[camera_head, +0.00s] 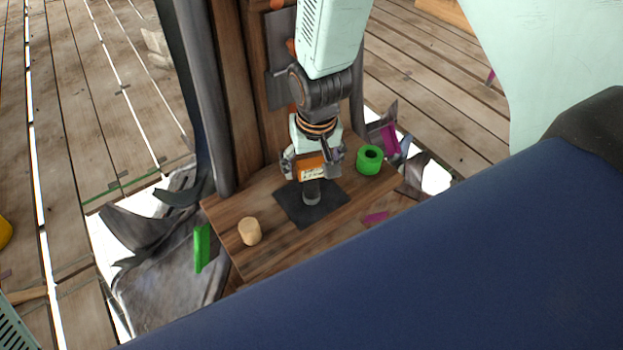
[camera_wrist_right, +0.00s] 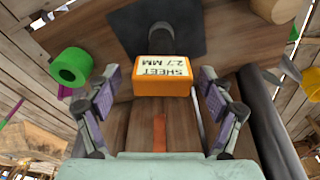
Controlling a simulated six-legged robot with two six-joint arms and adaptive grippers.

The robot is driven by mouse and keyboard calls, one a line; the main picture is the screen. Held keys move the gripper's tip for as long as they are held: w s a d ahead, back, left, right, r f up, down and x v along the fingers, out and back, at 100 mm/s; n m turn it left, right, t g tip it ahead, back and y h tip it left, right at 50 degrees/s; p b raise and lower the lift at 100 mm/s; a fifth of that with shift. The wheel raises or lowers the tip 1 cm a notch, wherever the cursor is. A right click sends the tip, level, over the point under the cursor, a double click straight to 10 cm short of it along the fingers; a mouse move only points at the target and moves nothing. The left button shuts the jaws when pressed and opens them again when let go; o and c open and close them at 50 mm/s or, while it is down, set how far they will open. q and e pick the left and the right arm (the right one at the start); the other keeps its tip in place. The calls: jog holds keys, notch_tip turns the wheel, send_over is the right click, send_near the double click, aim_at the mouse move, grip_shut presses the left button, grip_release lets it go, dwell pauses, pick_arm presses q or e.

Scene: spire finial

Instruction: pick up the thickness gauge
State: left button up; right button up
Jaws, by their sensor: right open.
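The thickness gauge (camera_head: 312,172) shows an orange block with a white label reading "SHEET 2.7 MM". In the right wrist view the gauge (camera_wrist_right: 166,88) lies ahead of and between my fingers, with a gap on each side. A dark grey cylindrical part (camera_wrist_right: 168,38) shows just beyond the block, over a dark mat; I cannot tell whether it belongs to the gauge. My right gripper (camera_head: 312,162) is open above the small wooden table, and its fingers also show in the wrist view (camera_wrist_right: 157,84). My left gripper is not in view.
The wooden table (camera_head: 260,262) carries the dark square mat (camera_head: 290,212), a green ring (camera_head: 369,160) on the right and a pale wooden cylinder (camera_head: 249,231) at the front left. A wooden post (camera_head: 233,100) stands behind. Torn dark sheets and floor gaps surround the table.

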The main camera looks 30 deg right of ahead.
jog(key=shift+a+f, duration=0.15)
jog(key=shift+f, duration=0.35)
jog(key=shift+r, duration=0.1)
jog(key=shift+w, duration=0.1)
jog(key=c, duration=1.5)
